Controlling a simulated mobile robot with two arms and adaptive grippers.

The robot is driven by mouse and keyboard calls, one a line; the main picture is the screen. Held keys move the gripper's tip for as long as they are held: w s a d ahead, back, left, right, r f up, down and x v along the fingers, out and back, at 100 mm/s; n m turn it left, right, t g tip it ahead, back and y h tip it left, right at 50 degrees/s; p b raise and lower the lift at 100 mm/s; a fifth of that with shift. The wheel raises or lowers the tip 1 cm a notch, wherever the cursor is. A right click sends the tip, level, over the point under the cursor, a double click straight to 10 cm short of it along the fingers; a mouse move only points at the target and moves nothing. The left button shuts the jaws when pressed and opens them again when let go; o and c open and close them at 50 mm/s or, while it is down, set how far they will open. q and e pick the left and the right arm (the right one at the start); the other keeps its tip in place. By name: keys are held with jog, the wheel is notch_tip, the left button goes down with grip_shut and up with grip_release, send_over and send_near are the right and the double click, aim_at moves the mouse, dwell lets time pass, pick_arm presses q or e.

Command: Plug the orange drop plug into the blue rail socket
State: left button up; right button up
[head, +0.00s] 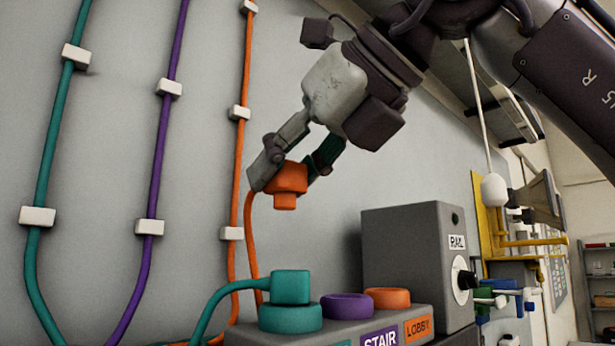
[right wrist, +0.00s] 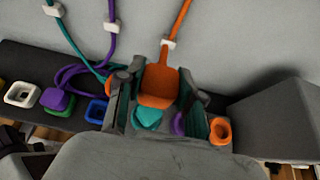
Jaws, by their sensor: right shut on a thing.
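My right gripper (head: 296,166) is shut on the orange drop plug (head: 287,179), holding it in the air above the socket box. The plug's orange cord rises on the wall behind. In the right wrist view the plug (right wrist: 158,86) sits between the two fingers of the right gripper (right wrist: 160,112). A blue socket (right wrist: 97,111) shows in that view, left of the gripper and partly hidden by a finger. I cannot make out this blue socket in the head view. My left gripper is in neither view.
A teal plug (head: 291,286) is on the teal socket (head: 290,318). Beside it are a purple socket (head: 347,305) and an orange socket (head: 388,298). A grey box (head: 408,245) labelled RAIL stands behind. A purple plug (right wrist: 57,100) and a white socket (right wrist: 22,94) lie further left.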

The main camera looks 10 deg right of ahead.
jog(key=s+a, duration=0.5)
jog(key=a, duration=0.2)
jog(key=shift+s, duration=0.25)
